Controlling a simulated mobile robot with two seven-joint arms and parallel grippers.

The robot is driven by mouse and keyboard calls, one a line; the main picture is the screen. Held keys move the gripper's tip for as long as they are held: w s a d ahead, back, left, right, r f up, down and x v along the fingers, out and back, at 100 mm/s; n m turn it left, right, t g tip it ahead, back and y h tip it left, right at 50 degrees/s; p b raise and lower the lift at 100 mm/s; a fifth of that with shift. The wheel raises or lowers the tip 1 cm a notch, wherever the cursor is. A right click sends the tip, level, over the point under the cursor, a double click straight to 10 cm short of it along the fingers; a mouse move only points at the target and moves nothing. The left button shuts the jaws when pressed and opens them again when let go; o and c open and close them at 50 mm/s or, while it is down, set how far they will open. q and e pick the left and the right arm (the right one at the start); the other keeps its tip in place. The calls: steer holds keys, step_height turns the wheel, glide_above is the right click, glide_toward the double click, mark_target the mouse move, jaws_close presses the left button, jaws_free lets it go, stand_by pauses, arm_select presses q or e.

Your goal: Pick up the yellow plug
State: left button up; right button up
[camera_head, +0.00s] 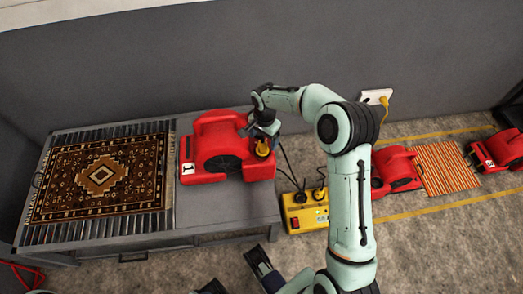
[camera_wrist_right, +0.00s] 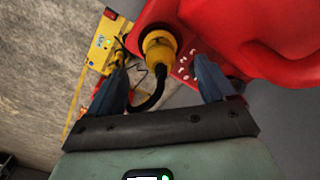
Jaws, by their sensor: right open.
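The yellow plug (camera_head: 263,150) is at the right end of the red blower marked 1 (camera_head: 212,130) on the grey bench. In the right wrist view the plug (camera_wrist_right: 158,47) stands against the red housing, with a black cable curving away below it. My right gripper (camera_head: 264,130) is just above the plug in the head view. Its two blue fingers are spread on either side of the plug in the wrist view (camera_wrist_right: 160,75), not closed on it. A dark part at the bottom edge seems to be my left gripper (camera_head: 258,265), mostly cut off.
A yellow power box (camera_head: 305,211) with black plugs stands on the floor beside the bench. A patterned rug (camera_head: 102,178) lies on the bench's left. A wall outlet (camera_head: 376,97) holds another yellow plug. More red blowers (camera_head: 397,168) and a striped orange mat (camera_head: 448,167) are right.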

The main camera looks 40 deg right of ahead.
mark_target(262, 147)
steer(key=f, duration=0.2)
steer(key=f+b, duration=0.1)
steer(key=f, duration=0.2)
steer(key=shift+a+f, duration=0.2)
steer(key=shift+f, duration=0.1)
arm_select(q)
steer(key=shift+w+a+f+t, duration=0.2)
steer(key=shift+w+f, duration=0.15)
steer(key=shift+w, duration=0.15)
steer(key=shift+w+a+f+t, duration=0.1)
steer(key=shift+w+a+f, duration=0.1)
steer(key=shift+w+f, duration=0.2)
arm_select(e)
steer(key=shift+c, duration=0.3)
steer(key=c, duration=1.1)
